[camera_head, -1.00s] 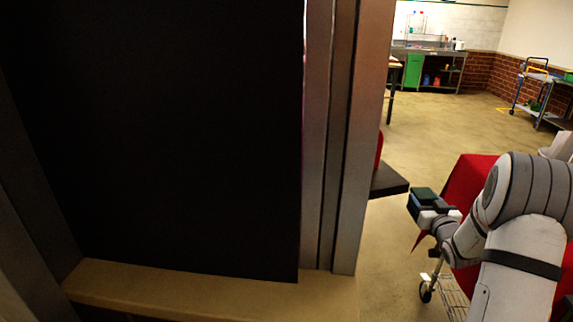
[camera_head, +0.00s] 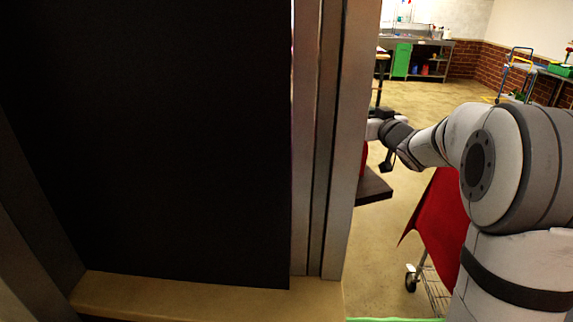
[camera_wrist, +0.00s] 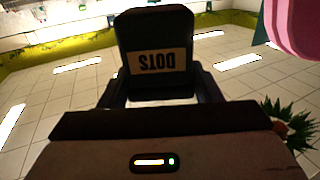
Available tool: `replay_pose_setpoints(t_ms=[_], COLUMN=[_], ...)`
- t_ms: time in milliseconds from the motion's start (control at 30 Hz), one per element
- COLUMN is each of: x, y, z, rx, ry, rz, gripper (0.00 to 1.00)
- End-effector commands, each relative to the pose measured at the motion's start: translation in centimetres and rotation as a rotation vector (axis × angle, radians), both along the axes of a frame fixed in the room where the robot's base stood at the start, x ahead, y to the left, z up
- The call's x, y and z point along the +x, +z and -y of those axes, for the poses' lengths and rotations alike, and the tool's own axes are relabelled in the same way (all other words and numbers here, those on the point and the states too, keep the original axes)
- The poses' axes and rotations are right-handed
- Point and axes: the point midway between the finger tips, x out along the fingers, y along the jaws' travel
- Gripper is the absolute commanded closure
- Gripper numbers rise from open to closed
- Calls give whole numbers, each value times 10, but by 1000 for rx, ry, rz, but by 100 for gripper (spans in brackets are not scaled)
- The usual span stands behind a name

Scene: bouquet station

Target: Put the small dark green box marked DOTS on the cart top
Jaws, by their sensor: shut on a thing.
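The small dark green box (camera_wrist: 157,32) with a tan label reading DOTS, upside down in the wrist view, is held between my gripper's fingers (camera_wrist: 155,88). In the head view my wrist (camera_head: 385,130) reaches to the metal post; the fingers and box are hidden there. A wheeled wire cart (camera_head: 430,285) under a red cloth (camera_head: 440,220) stands below my arm, mostly hidden by it. A blue-framed cart (camera_head: 520,68) is far off at the upper right. I cannot tell which cart is the task's.
A metal post (camera_head: 345,150) and large dark panel (camera_head: 150,130) fill the left, above a tan ledge (camera_head: 190,300). A dark slab (camera_head: 375,187) juts out beside the post. Open floor (camera_head: 440,105) lies beyond. A pink object (camera_wrist: 295,25) and spiky plant (camera_wrist: 285,125) show in the wrist view.

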Motion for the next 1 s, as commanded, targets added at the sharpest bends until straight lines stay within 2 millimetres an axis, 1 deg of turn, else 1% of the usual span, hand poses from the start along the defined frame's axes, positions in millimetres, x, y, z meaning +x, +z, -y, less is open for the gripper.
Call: replay_pose_setpoints(t_ms=[67,133,400,500,600,767,833,1000], x=[0,0,0,0,0,0,0,0], y=[-10,-25,-96,-115,-127,-137,-144,-172], z=[-1,-1,3,3,4,4,4,5], rx=[2,3,1,2,1,-1,0,1], ry=[3,1,-5,-5,-6,-6,-7,-7], rz=[-4,-7,-7,-4,-3,-2,-2,-5], gripper=[67,67,67,67,67,67,67,67])
